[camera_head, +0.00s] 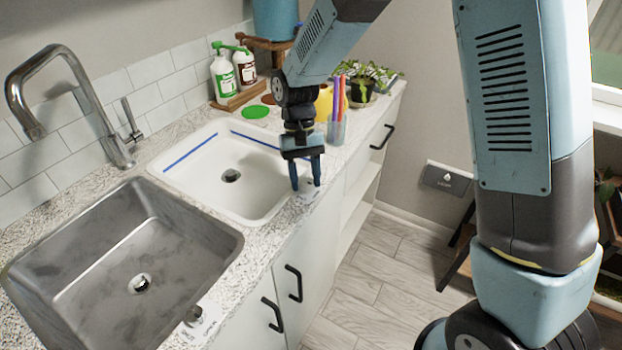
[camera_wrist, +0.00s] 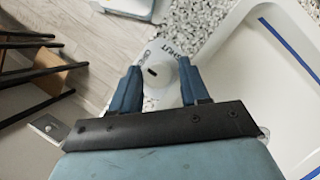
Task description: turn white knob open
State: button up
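The white knob (camera_wrist: 160,74) shows in the wrist view on the speckled counter beside the white basin. It has a small dark mark, and a label reading "SHUT" lies around its far side. My gripper (camera_wrist: 158,75) is open, with its two blue fingers on either side of the knob in that view. I cannot tell how high the fingertips are above it or whether they touch it. In the head view my gripper (camera_head: 305,187) points down at the front edge of the white basin (camera_head: 262,208). The knob is mostly hidden by the fingers there.
A steel sink (camera_head: 190,225) with a grey knob (camera_head: 193,315) on its front label lies nearer. A tall faucet (camera_head: 75,85) stands behind. A cup of coloured sticks (camera_head: 336,130), a potted plant (camera_head: 360,90) and bottles (camera_head: 223,75) stand farther back. Cabinet handles (camera_head: 295,283) project below the counter.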

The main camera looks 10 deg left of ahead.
jog(key=shift+o, duration=0.9)
jog(key=v, duration=1.3)
jog(key=shift+w+r, duration=0.25)
jog(key=shift+w, duration=0.05)
